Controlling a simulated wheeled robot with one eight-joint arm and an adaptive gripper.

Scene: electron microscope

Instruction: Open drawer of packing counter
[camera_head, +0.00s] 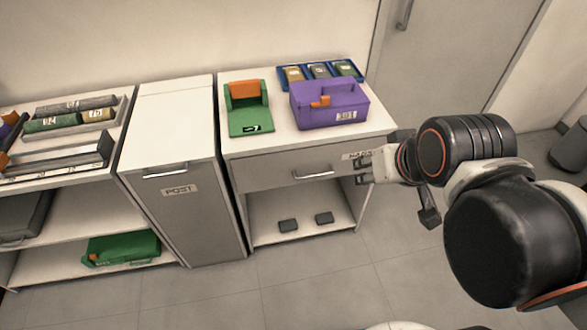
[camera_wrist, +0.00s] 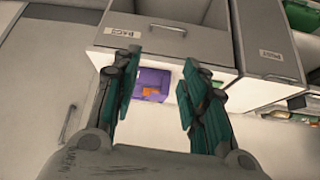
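The packing counter (camera_head: 245,152) stands mid-picture in the head view, with its wide drawer (camera_head: 265,172) under the top. The drawer front looks flush with the counter, so it appears shut. A bar handle (camera_head: 313,175) is on the front, with a printed label (camera_head: 357,155) to its right. My gripper (camera_head: 362,172) is in front of the drawer's right end, right of the handle. In the wrist view, which looks upside down, the fingers (camera_wrist: 162,62) are spread apart and empty. The handle (camera_wrist: 167,27) appears beyond the fingertips, apart from them.
On the counter are a green holder (camera_head: 250,118), a purple box (camera_head: 330,104) and a blue tray (camera_head: 334,81) with several small packs. A POST cabinet (camera_head: 180,215) stands to the left. Open floor (camera_head: 330,270) lies in front; a door (camera_head: 440,70) is behind right.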

